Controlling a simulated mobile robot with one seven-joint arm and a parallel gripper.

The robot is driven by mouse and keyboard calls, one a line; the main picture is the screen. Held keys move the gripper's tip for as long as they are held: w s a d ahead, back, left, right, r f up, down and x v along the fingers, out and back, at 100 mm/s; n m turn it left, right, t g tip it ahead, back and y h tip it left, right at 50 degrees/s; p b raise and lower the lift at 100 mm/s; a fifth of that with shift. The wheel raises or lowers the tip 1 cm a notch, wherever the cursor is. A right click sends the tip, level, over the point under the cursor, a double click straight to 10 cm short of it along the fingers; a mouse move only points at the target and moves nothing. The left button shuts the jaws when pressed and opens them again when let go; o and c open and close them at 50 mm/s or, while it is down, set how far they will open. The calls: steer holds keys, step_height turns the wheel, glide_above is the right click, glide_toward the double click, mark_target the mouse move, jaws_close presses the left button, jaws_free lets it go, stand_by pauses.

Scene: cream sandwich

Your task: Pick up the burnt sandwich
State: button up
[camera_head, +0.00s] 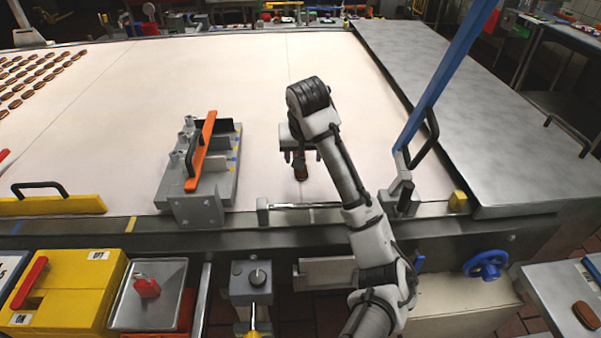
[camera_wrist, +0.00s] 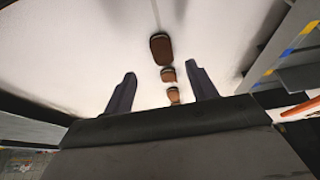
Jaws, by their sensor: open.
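My gripper (camera_head: 302,157) is open over the white belt. In the wrist view its two dark fingers (camera_wrist: 163,88) stand apart, with nothing held between them. Three brown sandwiches lie in a line there: the largest in view (camera_wrist: 161,47), a middle one (camera_wrist: 168,75) and one low between the fingers (camera_wrist: 173,95). In the head view a dark brown sandwich (camera_head: 301,173) shows just below the gripper; my arm and gripper hide part of this area.
A grey fixture with an orange bar (camera_head: 201,150) stands left of the gripper. Rows of sandwiches (camera_head: 38,75) lie on the belt (camera_head: 130,110) at far left. A blue post (camera_head: 440,85) rises at right. One sandwich (camera_head: 586,315) sits on the lower right table. The belt's middle is clear.

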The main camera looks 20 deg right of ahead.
steer(key=shift+x, duration=3.35)
steer(key=shift+w+a, duration=0.1)
steer(key=shift+a, duration=0.1)
steer(key=c, duration=1)
